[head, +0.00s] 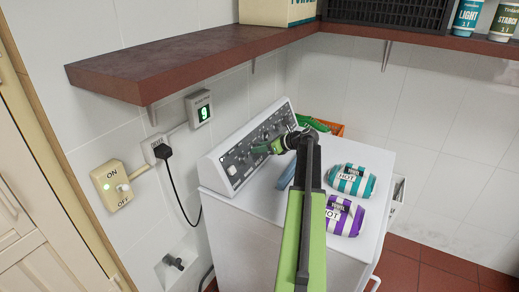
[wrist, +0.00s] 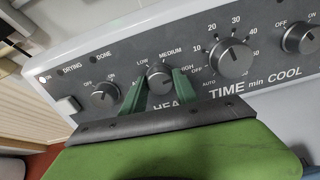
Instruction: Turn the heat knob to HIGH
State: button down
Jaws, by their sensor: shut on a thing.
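The dark round heat knob (wrist: 159,74) sits on the grey control panel (wrist: 88,54) in the wrist view, above the partly covered word HEAT. LOW is at its upper left, MEDIUM above it, and HIGH at its right, partly covered by a finger. The knob's mark seems to point upward, between LOW and MEDIUM; its exact setting is hard to read. My gripper (wrist: 158,86) has one green finger on each side of the knob and is shut on it. In the head view my gripper (head: 264,148) is at the panel and hides the knob.
The time knob (wrist: 231,57) is close on the right and the on/off knob (wrist: 105,94) on the left. On the white machine lie a teal HOT bundle (head: 351,181) and a purple one (head: 343,216).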

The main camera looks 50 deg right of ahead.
jog(key=shift+s+f+m, duration=0.1)
jog(key=shift+m, duration=0.5)
jog(key=c, duration=0.9)
grip_release()
jog(key=shift+c, duration=0.2)
jog(key=p+v, duration=0.8)
jog(key=v, duration=0.9)
jog(key=shift+s+d, duration=0.1)
jog(key=shift+s, duration=0.1)
